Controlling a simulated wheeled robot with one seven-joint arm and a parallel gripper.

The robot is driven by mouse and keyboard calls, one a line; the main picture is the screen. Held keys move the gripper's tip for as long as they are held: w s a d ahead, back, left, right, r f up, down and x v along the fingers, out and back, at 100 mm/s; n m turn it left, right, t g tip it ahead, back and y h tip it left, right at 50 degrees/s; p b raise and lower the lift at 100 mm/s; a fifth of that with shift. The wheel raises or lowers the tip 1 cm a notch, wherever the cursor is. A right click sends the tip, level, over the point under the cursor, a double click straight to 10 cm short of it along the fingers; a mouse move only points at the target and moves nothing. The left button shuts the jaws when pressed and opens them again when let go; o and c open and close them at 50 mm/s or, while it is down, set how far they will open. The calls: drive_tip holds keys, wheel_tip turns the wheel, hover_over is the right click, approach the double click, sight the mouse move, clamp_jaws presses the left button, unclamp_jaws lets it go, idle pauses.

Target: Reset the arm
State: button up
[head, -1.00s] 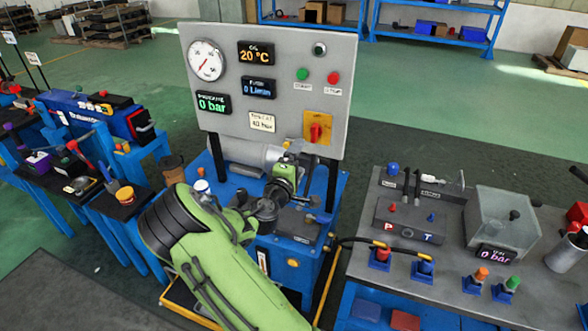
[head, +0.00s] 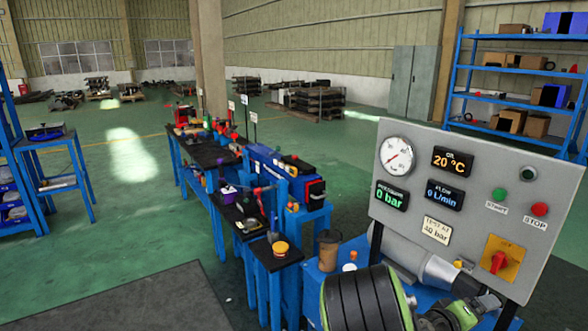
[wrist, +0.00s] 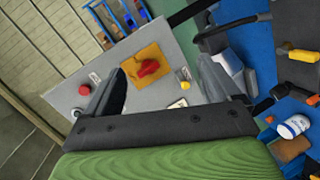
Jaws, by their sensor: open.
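My gripper (wrist: 162,64) shows in the wrist view with its two dark fingers spread apart and nothing between them. The grey control panel (wrist: 88,68) lies beyond the fingers, tilted in the picture. The red rotary switch (wrist: 148,68) on its yellow plate shows between the fingertips, apart from them. In the head view, part of my green arm with a black ribbed sleeve (head: 365,300) is at the bottom edge, in front of the test stand.
The panel (head: 412,220) stands close at the right of the head view, reading 0 bar and 20 °C. A brown cup (head: 328,250) stands beside it. Blue benches with tools (head: 215,160) run to the left. Open green floor (head: 110,210) lies further left.

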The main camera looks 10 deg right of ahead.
drive_tip(key=s+a+r+y, duration=0.2)
drive_tip(key=s+a+y, duration=0.2)
drive_tip(key=a, duration=0.5)
drive_tip(key=s+a+r+y+p, duration=0.1)
drive_tip(key=s+a+r+y, duration=0.2)
drive_tip(key=s+a, duration=0.6)
drive_tip(key=s+a+r+y, duration=0.3)
drive_tip(key=s+a+y, duration=0.4)
drive_tip(key=a, duration=0.2)
drive_tip(key=shift+a+r+t, duration=0.25)
drive_tip(key=shift+a+t, duration=0.05)
drive_tip(key=shift+t, duration=0.1)
drive_tip(key=shift+s, duration=0.1)
